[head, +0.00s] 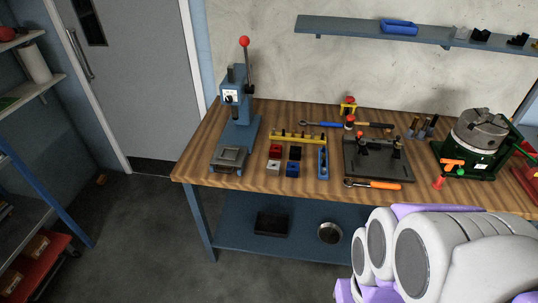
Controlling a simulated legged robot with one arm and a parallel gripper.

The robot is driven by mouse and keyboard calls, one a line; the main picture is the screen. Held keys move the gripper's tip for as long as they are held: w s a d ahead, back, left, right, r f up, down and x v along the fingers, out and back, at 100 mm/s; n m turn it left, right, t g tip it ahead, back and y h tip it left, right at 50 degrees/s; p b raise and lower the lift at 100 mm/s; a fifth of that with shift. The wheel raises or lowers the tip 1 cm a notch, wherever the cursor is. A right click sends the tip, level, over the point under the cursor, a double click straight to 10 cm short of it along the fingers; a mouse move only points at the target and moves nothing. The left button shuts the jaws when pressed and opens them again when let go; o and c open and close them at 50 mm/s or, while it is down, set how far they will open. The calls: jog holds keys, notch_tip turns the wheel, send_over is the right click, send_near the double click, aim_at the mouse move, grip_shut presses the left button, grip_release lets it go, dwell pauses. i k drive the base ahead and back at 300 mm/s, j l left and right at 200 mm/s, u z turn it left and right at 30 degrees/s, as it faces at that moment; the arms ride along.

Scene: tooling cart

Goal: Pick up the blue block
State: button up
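The blue block (292,170) is a small cube on the wooden bench top, near its front edge. It stands in a small cluster with a red block (275,150), a black block (295,153) and a pale block (273,166). The black block is just behind it and the pale one to its left. Part of my white and purple arm fills the lower right, in front of the bench and well right of the blue block. I cannot make out my gripper's fingers in this view.
A blue level-like tool (323,162) lies close right of the blocks, and a yellow bar (298,137) behind them. A blue press (236,125) stands left. A black fixture plate (378,172), an orange-handled tool (372,185) and a green-based machine (478,142) are right.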

aim_at(290, 171)
jog(key=i+j+u, duration=0.25)
jog(key=i+j, duration=0.9)
jog(key=j, duration=0.15)
